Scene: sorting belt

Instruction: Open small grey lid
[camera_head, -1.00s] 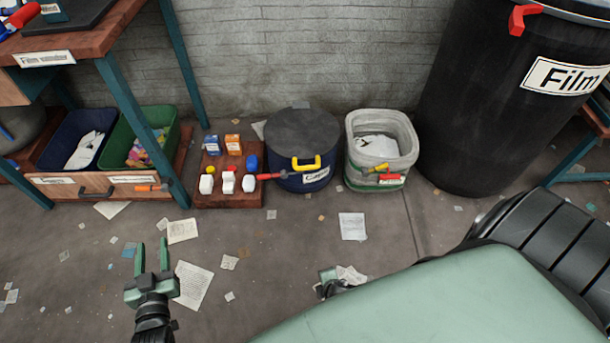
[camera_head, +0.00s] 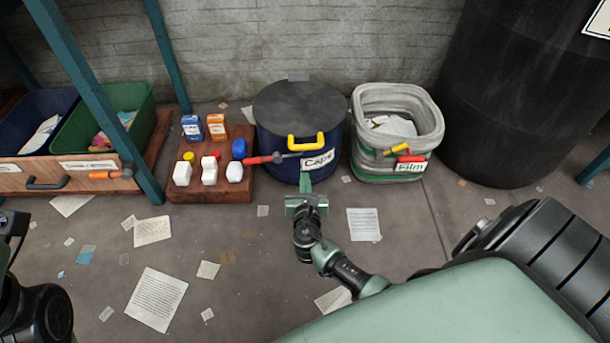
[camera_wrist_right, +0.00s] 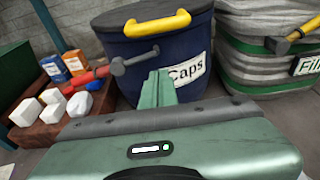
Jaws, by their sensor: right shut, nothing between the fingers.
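The small grey lid (camera_head: 299,103) lies flat and closed on a dark blue bin labelled Caps (camera_head: 272,150). A yellow handle (camera_head: 306,142) sits at the lid's front edge; it also shows in the right wrist view (camera_wrist_right: 157,23). My right gripper (camera_head: 305,180) is shut and empty in front of the bin, below the handle and apart from it. In the right wrist view its green fingers (camera_wrist_right: 157,88) are together before the bin's front, left of the Caps label. At the left edge only part of my left arm shows; its gripper fingers cannot be made out.
A wooden board (camera_head: 243,190) with boxes and bottles stands left. A grey film bin (camera_head: 365,165) stands close on the right. The floor in front holds scattered papers (camera_head: 155,299).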

